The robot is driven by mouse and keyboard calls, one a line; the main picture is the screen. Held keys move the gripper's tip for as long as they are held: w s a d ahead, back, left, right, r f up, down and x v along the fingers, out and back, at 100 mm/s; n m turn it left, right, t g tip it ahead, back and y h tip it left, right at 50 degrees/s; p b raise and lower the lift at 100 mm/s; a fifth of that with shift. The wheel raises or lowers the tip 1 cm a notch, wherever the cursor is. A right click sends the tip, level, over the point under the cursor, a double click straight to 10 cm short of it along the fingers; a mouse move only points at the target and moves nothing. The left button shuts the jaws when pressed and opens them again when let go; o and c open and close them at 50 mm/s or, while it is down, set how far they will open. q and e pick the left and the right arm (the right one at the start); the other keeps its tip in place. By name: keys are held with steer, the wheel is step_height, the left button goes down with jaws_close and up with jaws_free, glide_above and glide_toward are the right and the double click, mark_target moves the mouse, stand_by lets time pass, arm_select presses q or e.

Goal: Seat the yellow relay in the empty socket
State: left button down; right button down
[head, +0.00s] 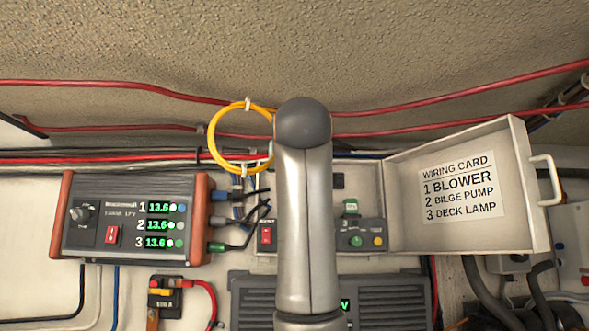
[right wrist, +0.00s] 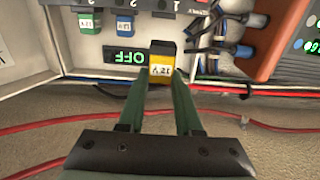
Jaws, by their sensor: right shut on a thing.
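In the right wrist view my right gripper (right wrist: 161,92) is shut on the yellow relay (right wrist: 160,68), which has a dark end and a 12V label. The relay is in front of the open box's panel, below a row of numbered positions. A dark recess (right wrist: 158,5), perhaps the empty socket, shows at the top edge, cut off by the frame. The relay appears apart from it. In the head view my arm hides the gripper and relay. My left gripper is not in view.
The box's open lid (head: 397,209) with its wiring card stands to the right. A power supply (head: 130,217) with three 13.6 readouts is at left, its cables running toward the box. A yellow cable loop (head: 214,150) hangs beside my arm. A vented unit (head: 387,298) lies below.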

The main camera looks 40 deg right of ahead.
steer(key=p+x, duration=0.1)
steer(key=x, duration=0.2)
steer(key=shift+f, duration=0.1)
steer(key=shift+f+x, duration=0.15)
steer(key=shift+x, duration=1.75)
steer(key=shift+f+x, duration=0.15)
steer(key=shift+x, duration=1.75)
steer(key=shift+f+b, duration=0.65)
steer(key=shift+f, duration=0.4)
steer(key=c, duration=0.5)
jaws_free()
steer(key=shift+r, duration=0.1)
steer(key=b+v, duration=0.4)
steer(key=v, duration=0.8)
steer(key=shift+s+a+b, duration=0.2)
steer(key=shift+b, duration=0.1)
